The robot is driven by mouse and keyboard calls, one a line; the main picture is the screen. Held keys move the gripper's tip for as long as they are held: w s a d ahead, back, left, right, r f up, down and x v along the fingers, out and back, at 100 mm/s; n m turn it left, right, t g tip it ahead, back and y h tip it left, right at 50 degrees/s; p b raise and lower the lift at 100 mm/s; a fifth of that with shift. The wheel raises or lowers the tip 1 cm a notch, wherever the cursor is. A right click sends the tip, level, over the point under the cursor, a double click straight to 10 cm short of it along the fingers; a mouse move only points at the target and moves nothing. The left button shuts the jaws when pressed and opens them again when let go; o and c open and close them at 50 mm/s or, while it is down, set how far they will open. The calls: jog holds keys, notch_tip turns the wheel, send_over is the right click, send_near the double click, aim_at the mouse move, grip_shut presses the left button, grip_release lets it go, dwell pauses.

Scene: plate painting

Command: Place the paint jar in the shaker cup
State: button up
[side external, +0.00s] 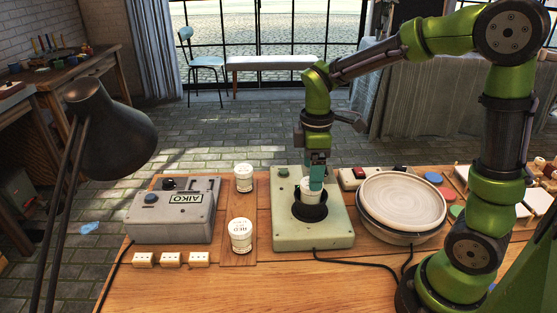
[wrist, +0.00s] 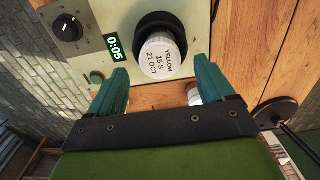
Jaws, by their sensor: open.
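A white paint jar (wrist: 161,57) has a lid reading "YELLOW 15 S 21 OCT" in the wrist view. It sits upright in the black shaker cup (wrist: 158,21), with its upper part above the rim; how deep it sits I cannot tell. In the side view the jar (side external: 308,196) stands in the cup (side external: 310,213) on the pale green shaker. My gripper (side external: 317,174) is directly above the jar, pointing down. In the wrist view my gripper (wrist: 160,68) is open, its teal fingers apart on either side of the lid, with visible gaps.
Two other white jars (side external: 244,178) (side external: 241,235) stand on a wooden board left of the shaker. A grey AIKO box (side external: 175,215) is farther left. A turntable with a plate (side external: 402,200) is at the right. The shaker display (wrist: 114,48) reads 0:05.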

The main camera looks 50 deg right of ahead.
notch_tip(320, 180, up, 7)
jog(key=s+a+r+m+t+y, duration=0.1)
jog(key=s+a+m+t, duration=0.1)
jog(key=s+m, duration=0.3)
jog(key=s+a+r+m+t+y, duration=0.1)
jog(key=s+a+m+t, duration=0.2)
jog(key=s+m+t, duration=0.2)
jog(key=m, duration=0.3)
jog(key=shift+s, duration=0.35)
